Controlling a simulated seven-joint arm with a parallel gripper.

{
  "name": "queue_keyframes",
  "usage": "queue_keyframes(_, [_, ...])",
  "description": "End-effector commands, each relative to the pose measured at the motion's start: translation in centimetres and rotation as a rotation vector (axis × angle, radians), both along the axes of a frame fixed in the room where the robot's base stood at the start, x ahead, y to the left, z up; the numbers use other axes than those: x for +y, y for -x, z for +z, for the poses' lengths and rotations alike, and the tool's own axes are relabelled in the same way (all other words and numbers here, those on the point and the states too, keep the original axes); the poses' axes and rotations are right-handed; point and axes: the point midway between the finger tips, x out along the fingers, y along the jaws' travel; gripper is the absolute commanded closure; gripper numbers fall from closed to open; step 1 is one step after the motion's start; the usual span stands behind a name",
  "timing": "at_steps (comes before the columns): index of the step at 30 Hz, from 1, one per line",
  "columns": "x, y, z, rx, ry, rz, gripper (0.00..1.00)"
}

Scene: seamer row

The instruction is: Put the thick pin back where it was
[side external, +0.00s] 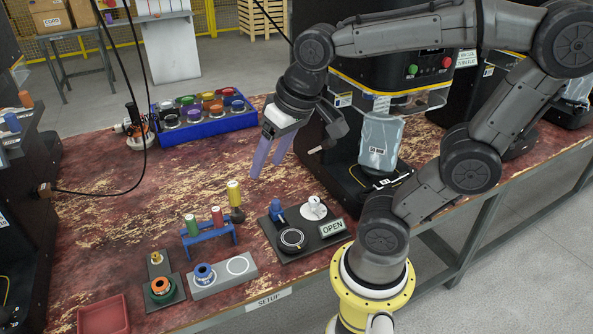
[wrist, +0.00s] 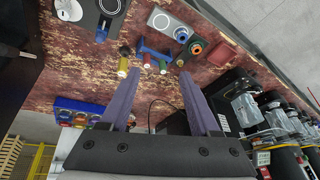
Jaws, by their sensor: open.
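No label marks the thick pin. A red-topped pin (side external: 217,216) and a green-topped pin (side external: 191,224) stand along the rack. In the wrist view the yellow-topped pin (wrist: 123,68) and the rack (wrist: 154,55) lie beyond my fingertips. My gripper (side external: 266,171) is open and empty, its purple fingers above the table behind the rack; both fingers show in the wrist view (wrist: 158,76).
A dark fixture plate (side external: 310,243) with a blue knob and an OPEN sign lies right of the rack. A blue crate (side external: 205,125) of colored jars stands behind.

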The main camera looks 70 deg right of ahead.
Motion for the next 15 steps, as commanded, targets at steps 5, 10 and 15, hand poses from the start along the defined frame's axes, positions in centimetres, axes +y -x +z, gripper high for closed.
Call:
queue_keyframes(5, [0.8, 4.2, -0.6, -0.078, 0.091, 0.227, 0.37])
queue_keyframes(10, [0.9, 5.5, -1.1, -0.102, 0.129, 0.311, 0.37])
queue_keyframes(15, [0.9, 5.5, -1.1, -0.102, 0.131, 0.318, 0.37])
